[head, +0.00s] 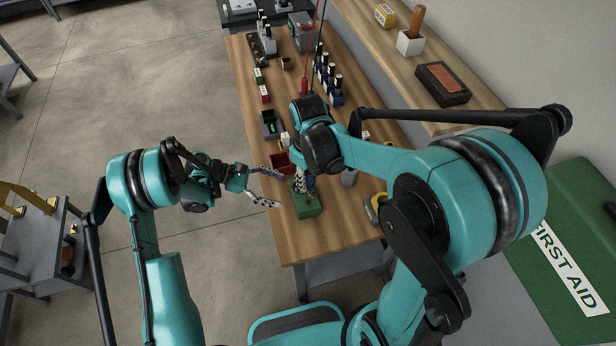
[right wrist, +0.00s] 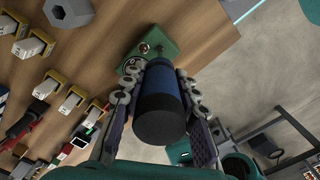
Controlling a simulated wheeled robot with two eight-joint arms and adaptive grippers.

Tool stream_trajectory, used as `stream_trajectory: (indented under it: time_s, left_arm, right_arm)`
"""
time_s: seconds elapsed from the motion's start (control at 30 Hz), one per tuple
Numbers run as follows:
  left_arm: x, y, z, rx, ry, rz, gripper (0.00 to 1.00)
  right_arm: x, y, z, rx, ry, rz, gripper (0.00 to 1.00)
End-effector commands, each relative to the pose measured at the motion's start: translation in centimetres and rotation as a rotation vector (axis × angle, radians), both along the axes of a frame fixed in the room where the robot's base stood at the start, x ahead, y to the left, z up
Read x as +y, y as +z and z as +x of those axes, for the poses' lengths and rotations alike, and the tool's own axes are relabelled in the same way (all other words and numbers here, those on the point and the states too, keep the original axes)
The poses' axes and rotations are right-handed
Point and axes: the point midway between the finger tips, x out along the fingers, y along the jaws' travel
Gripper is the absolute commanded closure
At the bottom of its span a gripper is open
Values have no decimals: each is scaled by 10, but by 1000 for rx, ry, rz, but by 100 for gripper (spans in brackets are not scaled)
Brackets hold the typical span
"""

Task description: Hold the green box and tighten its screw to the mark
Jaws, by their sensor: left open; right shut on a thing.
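The green box (head: 308,206) sits on the wooden bench near its left edge. In the right wrist view the green box (right wrist: 165,38) shows a small round fitting on its top; I cannot make out a mark. My right gripper (head: 302,184) is above the box, shut on a blue and black cylindrical tool (right wrist: 163,112). The tool's far end points at the box and hides part of it; I cannot tell whether it touches the screw. My left gripper (head: 279,189) is open and empty, just left of the box, its fingers spread towards it.
A red bin (head: 281,165) and a grey bin (head: 269,124) stand behind the box. Several dark bottles (head: 330,80) stand farther back. A yellow-edged item (head: 375,207) lies right of the box. The bench front is clear.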

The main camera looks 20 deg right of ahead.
Motion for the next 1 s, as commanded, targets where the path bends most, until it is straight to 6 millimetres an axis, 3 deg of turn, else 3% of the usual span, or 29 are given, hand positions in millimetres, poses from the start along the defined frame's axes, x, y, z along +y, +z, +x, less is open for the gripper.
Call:
stream_trajectory:
  time_s: [0.5,0.7,1.0]
  left_arm:
    - [-62,-35,-20,-1,-4,3,22]
    - [-75,-43,-23,-2,-2,2,22]
    - [-78,-44,-24,-1,0,2,22]
  right_arm:
    - [0,0,0,0,0,0,100]
    - [0,0,0,0,0,0,100]
    - [0,0,0,0,0,0,100]
